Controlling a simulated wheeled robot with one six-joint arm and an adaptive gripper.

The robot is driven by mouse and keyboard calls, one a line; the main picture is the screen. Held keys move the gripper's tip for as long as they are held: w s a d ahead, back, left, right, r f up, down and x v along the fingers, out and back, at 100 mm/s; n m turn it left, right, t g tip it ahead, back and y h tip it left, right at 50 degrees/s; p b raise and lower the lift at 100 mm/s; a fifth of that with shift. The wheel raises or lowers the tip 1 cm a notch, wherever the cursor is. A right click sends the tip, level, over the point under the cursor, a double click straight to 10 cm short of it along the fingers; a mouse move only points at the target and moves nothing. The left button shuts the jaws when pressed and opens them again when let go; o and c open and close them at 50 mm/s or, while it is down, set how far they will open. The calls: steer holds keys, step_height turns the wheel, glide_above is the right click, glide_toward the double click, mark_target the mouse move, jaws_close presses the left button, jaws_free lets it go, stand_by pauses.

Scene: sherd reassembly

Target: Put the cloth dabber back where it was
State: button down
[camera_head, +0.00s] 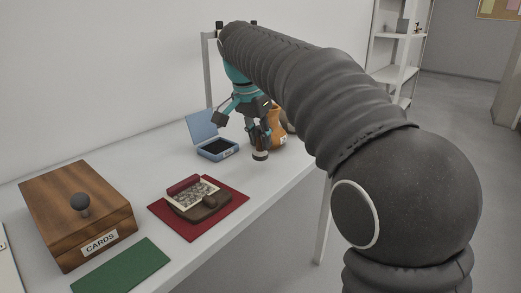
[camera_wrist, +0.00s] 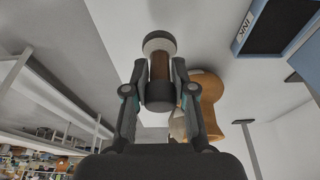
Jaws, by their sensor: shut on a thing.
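The cloth dabber (camera_wrist: 160,68) has a brown handle, a dark knob at one end and a dark, pale-rimmed round pad at the other. My gripper (camera_wrist: 160,84) is shut on it, with a finger on each side of the handle. In the head view my gripper (camera_head: 257,134) holds the dabber (camera_head: 260,155) pad-down, roughly upright, over the table right of the ink pad. I cannot tell whether the pad touches the table. The open blue ink pad (camera_head: 219,151) also shows in the wrist view (camera_wrist: 272,32), labelled INK.
An orange-brown jug (camera_head: 278,134) stands close behind and right of my gripper. A red mat (camera_head: 228,207) carries a brown tool and a patterned card. A wooden CARDS box (camera_head: 75,228) and green mat (camera_head: 122,265) lie front left. Bare table (camera_head: 262,182) lies in front of the dabber.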

mark_target(261, 152)
steer(key=shift+f, duration=1.5)
steer(key=shift+f+b, duration=0.1)
steer(key=shift+b, duration=0.2)
steer(key=c, duration=1)
jaws_free()
steer(key=shift+o, duration=0.2)
steer(key=p+v, duration=0.3)
steer(key=v, duration=0.9)
